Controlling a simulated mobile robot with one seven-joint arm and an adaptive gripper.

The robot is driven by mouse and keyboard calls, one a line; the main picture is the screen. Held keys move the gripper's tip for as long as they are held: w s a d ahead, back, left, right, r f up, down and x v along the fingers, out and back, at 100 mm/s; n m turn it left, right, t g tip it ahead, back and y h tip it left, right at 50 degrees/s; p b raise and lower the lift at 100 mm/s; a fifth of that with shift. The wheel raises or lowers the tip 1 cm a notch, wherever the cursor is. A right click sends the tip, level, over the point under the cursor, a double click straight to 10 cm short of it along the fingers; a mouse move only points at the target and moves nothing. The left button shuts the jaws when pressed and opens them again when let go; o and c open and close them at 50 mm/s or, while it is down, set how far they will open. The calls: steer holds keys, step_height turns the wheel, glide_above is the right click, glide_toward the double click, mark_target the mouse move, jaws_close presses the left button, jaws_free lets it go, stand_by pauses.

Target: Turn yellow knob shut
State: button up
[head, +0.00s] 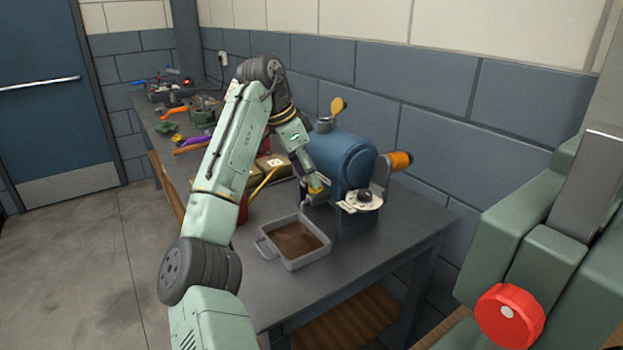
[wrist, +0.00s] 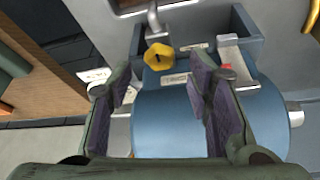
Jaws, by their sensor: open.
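The yellow knob (wrist: 158,56) is a small lobed handle with a dark mark at its centre, on the front of the blue cylindrical machine (head: 340,157). In the head view the knob (head: 316,187) shows just below my gripper (head: 308,178). In the wrist view my gripper (wrist: 160,82) is open and empty, its dark fingers spread wide. The knob sits a little beyond the fingertips, between their lines and somewhat nearer the middle. I see no contact.
A grey tray of brown liquid (head: 293,241) stands on the bench (head: 380,240) below the knob. Tools clutter the far left bench. A red knob (head: 509,316) is at lower right.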

steer(key=v, duration=0.9)
steer(key=shift+r, duration=0.25)
steer(key=shift+a, duration=0.1)
